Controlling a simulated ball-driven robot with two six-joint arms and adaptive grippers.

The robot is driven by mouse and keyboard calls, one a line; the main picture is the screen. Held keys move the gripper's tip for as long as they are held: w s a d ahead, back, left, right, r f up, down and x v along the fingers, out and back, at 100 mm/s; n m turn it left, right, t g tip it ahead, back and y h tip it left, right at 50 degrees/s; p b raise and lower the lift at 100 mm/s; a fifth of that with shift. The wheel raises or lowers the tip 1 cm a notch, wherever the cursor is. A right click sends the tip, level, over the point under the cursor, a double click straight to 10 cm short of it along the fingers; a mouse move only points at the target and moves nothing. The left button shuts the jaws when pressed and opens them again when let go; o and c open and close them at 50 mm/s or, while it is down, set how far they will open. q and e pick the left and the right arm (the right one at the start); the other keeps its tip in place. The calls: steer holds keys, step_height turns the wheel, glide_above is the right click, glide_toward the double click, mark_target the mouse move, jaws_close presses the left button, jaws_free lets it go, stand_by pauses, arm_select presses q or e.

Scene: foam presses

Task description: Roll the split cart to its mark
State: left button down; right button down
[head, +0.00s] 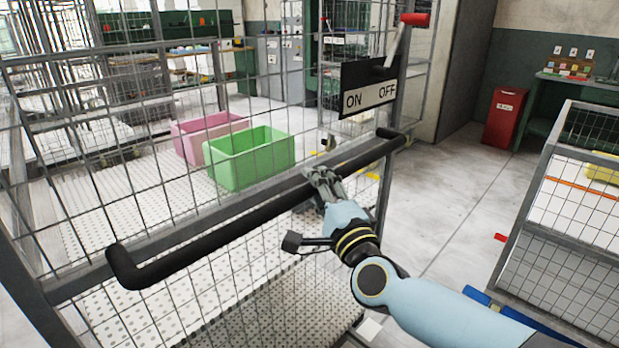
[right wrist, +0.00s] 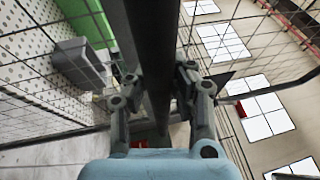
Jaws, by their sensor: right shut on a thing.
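A wire-mesh cage cart fills the left and middle of the head view, with a long black push handle (head: 215,238) across its near side. I take this to be the split cart. My right gripper (head: 322,182) is at the handle, right of its middle, and shut on the bar. In the right wrist view the dark bar (right wrist: 152,60) runs between the two fingers (right wrist: 155,90). A black ON/OFF plate (head: 368,98) with a red-tipped lever (head: 415,19) sits at the cart's upper right. My left gripper is not in view. I cannot make out which floor marking is the cart's mark.
A green bin (head: 250,160) and a pink bin (head: 205,128) show through the mesh. Another mesh cage (head: 560,230) stands close at the right, with blue pieces (head: 480,298) at its foot. A red bin (head: 504,118) stands farther back. Bare floor (head: 440,200) lies between.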

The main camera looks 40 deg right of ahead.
steer(key=shift+s+f, duration=0.25)
steer(key=shift+s, duration=0.15)
steer(key=c, duration=1.1)
jaws_free()
steer(key=shift+r, duration=0.15)
steer(key=v, duration=1.2)
steer(key=shift+w, duration=0.1)
